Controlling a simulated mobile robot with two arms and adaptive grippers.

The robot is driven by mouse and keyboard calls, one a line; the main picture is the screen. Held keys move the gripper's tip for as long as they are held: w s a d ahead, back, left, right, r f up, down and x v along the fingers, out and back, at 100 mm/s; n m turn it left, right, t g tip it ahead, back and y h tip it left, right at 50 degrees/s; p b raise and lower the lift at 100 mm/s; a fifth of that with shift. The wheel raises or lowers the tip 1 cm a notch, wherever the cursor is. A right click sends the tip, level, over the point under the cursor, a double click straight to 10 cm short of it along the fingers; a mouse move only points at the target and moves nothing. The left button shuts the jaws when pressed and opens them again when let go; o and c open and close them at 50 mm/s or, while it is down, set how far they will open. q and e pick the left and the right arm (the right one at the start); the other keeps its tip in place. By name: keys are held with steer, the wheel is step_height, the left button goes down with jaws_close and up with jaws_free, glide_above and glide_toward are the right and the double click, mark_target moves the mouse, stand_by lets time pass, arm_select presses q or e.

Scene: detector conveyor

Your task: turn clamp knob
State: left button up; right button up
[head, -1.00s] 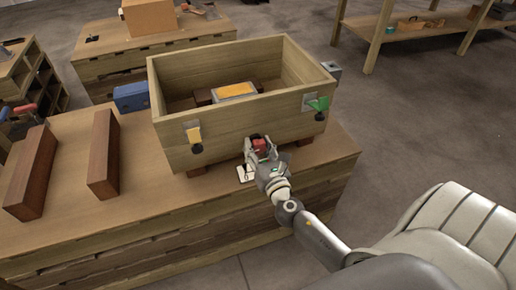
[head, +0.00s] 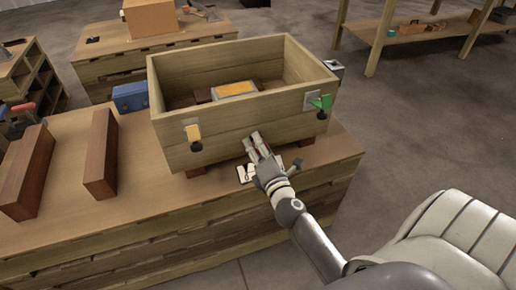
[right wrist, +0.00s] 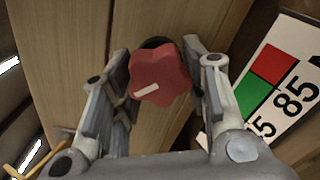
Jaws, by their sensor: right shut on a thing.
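The red clamp knob (right wrist: 160,76) is a lobed knob with a white mark on its face, set on the front wall of the wooden box (head: 228,142). My right gripper (right wrist: 160,85) has its two fingers on either side of the knob and is shut on it. In the head view the right gripper (head: 257,148) is at the lower front of the box and mostly hides the knob. My left gripper is not in view.
A yellow latch (head: 193,133) and a green latch (head: 320,103) sit on the box front. A card with red and green squares and numbers (right wrist: 275,85) lies below. Wooden beams (head: 101,155) lie on the bench to the left.

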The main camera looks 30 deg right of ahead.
steer(key=shift+m, duration=0.9)
steer(key=m, duration=0.2)
steer(key=shift+r+m, duration=0.1)
steer(key=shift+m, duration=0.3)
steer(key=shift+m+p, duration=0.3)
steer(key=shift+m, duration=0.3)
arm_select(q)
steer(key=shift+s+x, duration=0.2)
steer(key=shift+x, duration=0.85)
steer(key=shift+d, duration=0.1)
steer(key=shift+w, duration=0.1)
arm_select(e)
steer(key=o, duration=1)
steer(key=shift+o, duration=0.2)
